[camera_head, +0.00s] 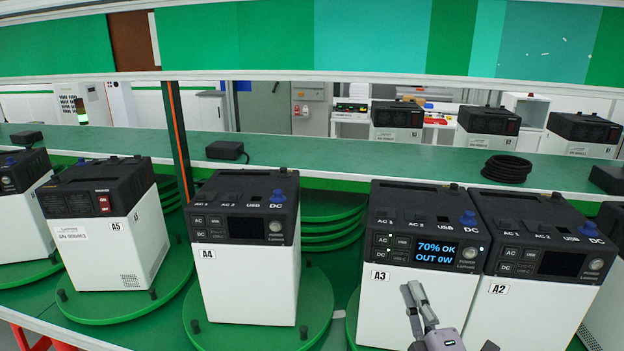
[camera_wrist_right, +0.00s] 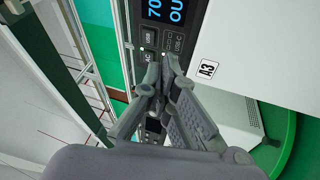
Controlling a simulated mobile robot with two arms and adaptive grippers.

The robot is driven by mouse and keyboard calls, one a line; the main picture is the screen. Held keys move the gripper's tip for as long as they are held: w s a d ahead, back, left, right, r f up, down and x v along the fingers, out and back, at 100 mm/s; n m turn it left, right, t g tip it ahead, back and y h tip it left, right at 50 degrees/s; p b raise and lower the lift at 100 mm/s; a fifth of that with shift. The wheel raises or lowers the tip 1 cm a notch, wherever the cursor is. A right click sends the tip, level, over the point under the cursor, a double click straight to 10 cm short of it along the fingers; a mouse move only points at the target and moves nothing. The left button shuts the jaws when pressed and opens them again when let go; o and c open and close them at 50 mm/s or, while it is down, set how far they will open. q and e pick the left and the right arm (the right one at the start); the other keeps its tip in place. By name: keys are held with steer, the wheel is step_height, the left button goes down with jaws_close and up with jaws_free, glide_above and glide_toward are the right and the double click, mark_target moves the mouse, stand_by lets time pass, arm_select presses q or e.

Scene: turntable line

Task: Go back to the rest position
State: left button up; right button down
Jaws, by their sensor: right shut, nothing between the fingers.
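My right gripper (camera_head: 413,294) is shut and empty in front of the lower front of power station A3 (camera_head: 379,306). In the right wrist view the fingertips (camera_wrist_right: 163,72) are together, below the lit screen and beside the small lit buttons of A3 (camera_wrist_right: 235,60). I cannot tell whether they touch it. The screen of A3 (camera_head: 436,251) reads "70% OK OUT 0W". My left gripper is not in view.
Power station A2 (camera_head: 505,314) stands right beside A3, with a dark screen. A4 (camera_head: 248,281) and A5 (camera_head: 108,247) stand on green turntables to the left. A green shelf (camera_head: 300,158) behind holds a coiled black cable (camera_head: 506,168) and black adapters.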

steer(key=s+d+f+m+g+h, duration=0.3)
steer(key=s+f+m+g, duration=0.25)
steer(key=f+m, duration=0.2)
steer(key=s+d+f+m+g+h, duration=0.2)
steer(key=s+f+m+g, duration=0.4)
steer(key=f, duration=0.3)
steer(key=s+a+f+m+g+y, duration=0.1)
steer(key=s+a+f+g+y, duration=0.2)
steer(key=s, duration=0.6)
steer(key=s+a+f+m+g+y, duration=0.1)
steer(key=s+a+f+m+g, duration=0.15)
steer(key=s+a+f, duration=0.4)
step_height(320, 180, down, 23)
steer(key=s+d+n+g, duration=0.1)
steer(key=s+d+g, duration=0.1)
steer(key=s+d+f+g, duration=0.1)
steer(key=s+d+f, duration=0.2)
steer(key=s+f, duration=1.4)
steer(key=shift+s, duration=0.25)
